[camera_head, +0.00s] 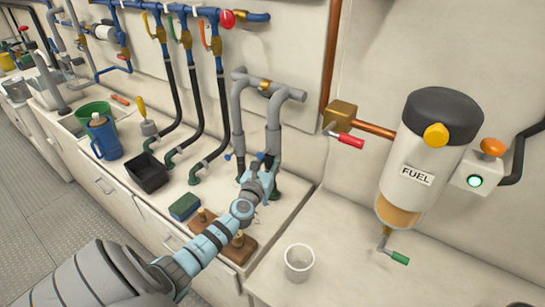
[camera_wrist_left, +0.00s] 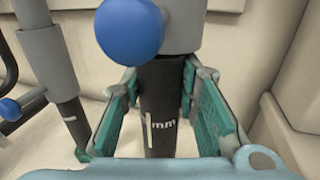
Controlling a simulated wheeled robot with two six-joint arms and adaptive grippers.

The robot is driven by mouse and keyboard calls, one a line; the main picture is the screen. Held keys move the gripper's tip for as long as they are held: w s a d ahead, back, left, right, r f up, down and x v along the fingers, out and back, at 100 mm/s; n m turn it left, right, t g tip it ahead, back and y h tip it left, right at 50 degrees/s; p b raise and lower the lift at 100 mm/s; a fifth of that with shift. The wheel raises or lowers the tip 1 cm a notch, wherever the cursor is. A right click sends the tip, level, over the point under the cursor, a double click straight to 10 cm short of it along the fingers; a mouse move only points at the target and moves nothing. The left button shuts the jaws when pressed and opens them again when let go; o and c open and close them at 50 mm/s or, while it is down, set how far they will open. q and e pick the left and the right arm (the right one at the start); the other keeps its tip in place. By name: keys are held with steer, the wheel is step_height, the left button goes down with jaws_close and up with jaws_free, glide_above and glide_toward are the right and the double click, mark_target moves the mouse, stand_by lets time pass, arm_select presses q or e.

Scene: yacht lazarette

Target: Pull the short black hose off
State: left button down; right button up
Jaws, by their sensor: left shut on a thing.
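The short black hose (camera_wrist_left: 160,110) runs upright below a grey pipe (camera_wrist_left: 185,25) in the left wrist view, with a white mark on its side. A blue knob (camera_wrist_left: 129,27) sits in front of the pipe, above the hose. My left gripper (camera_head: 260,175) is shut on this hose, its teal finger pads against both sides. In the head view the hose is mostly hidden behind the gripper, under the right leg of the grey pipework (camera_head: 273,115). The hose's lower end is hidden. My right gripper is not in view.
A second grey pipe with black hose (camera_wrist_left: 62,90) and blue knob stands close on the left. Nearby are a green-topped box (camera_head: 185,207), a black bin (camera_head: 147,173), a wooden block (camera_head: 240,250) and a white cup (camera_head: 299,262). A fuel filter (camera_head: 425,150) hangs at right.

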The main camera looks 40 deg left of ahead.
arm_select(q)
steer(key=s+p, duration=0.1)
steer(key=s, duration=0.6)
steer(key=shift+s+d, duration=0.35)
steer(key=shift+d, duration=0.1)
steer(key=shift+r, duration=0.1)
